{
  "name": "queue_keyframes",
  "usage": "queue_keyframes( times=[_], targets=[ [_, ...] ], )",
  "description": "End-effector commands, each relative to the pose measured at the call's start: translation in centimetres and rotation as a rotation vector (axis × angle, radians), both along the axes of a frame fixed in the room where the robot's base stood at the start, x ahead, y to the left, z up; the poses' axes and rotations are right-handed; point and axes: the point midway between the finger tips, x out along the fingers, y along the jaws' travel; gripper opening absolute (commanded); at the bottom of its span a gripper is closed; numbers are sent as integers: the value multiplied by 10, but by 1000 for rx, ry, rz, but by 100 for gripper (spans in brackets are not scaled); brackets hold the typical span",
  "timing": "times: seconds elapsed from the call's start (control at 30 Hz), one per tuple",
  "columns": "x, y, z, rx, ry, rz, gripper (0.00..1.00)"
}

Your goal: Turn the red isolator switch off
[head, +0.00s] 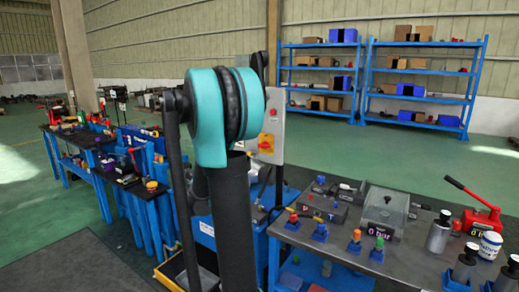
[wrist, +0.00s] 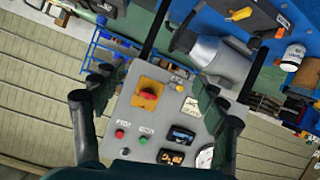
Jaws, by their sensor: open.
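The red isolator switch (wrist: 148,97) is a red rotary knob on a yellow plate, mounted on a grey control panel (wrist: 128,113). In the head view the switch (head: 265,143) shows on the upright panel (head: 277,112), just right of my arm's teal joint. My gripper (wrist: 155,82) is open and empty in the wrist view, one finger to each side of the panel. The knob appears between the fingers, apart from both. The gripper is hidden in the head view. The knob's exact angle is too small to read.
The panel also bears a red button (wrist: 119,134), a green button (wrist: 143,140) and dark gauges (wrist: 181,136). A grey workbench (head: 335,248) with valves and a red hand pump (head: 481,222) stands at right. Blue shelves (head: 425,97) stand behind. Green floor lies between.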

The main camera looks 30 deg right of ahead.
Motion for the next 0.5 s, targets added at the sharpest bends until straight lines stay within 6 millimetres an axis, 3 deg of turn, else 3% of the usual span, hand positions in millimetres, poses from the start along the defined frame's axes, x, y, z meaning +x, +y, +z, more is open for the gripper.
queue_keyframes(
  times=[0.03,0.2,0.33,0.5],
  targets=[
    [19,-17,11,-51,-59,-31,72],
    [65,-53,45,-196,-245,-85,72],
    [85,-66,59,-260,-329,-92,72],
    [95,-75,65,-288,-368,-92,72]
  ],
)
